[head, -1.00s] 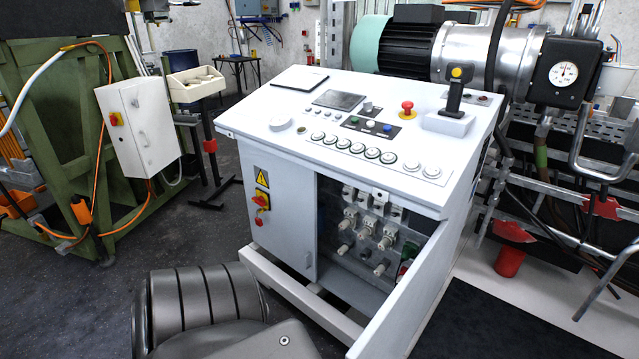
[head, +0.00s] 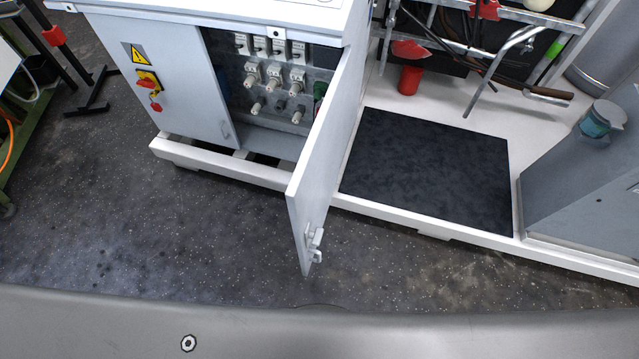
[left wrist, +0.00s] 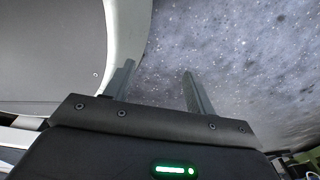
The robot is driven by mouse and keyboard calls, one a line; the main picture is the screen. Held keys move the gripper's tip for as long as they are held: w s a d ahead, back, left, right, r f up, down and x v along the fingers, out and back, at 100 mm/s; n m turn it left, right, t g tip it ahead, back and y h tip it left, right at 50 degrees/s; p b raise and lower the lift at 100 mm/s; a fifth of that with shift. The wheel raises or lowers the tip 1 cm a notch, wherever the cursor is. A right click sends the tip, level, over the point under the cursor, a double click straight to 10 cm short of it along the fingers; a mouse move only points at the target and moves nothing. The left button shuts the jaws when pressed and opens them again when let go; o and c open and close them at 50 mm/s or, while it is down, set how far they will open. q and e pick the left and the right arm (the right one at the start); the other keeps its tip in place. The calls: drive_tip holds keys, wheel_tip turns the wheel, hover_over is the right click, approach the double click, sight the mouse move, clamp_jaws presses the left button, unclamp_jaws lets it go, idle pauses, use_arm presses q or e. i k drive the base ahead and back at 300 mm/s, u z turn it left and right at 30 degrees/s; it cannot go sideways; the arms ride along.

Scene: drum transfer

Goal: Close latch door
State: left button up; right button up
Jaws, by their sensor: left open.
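The cabinet door (head: 325,150) is a white panel swung open toward me in the head view, hinged at the right side of the cabinet opening. Its latch (head: 314,242) is a small light handle near the free lower end. The white cabinet (head: 175,90) stands behind, with connectors (head: 270,80) visible in the open compartment. My left gripper (left wrist: 155,85) shows in the left wrist view with its two fingers apart and nothing between them, over speckled floor. It is far from the door as far as I can see. My right gripper is not in view.
A black mat (head: 430,165) lies on the white platform (head: 440,225) right of the door. A grey box (head: 585,175) stands at the far right. A red cup (head: 409,80) stands behind the mat. Dark floor (head: 180,240) in front of the cabinet is clear.

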sight(309, 193)
drive_tip(key=u, duration=2.25)
drive_tip(key=k, duration=1.25)
drive_tip(key=z, duration=1.45)
drive_tip(key=i, duration=0.5)
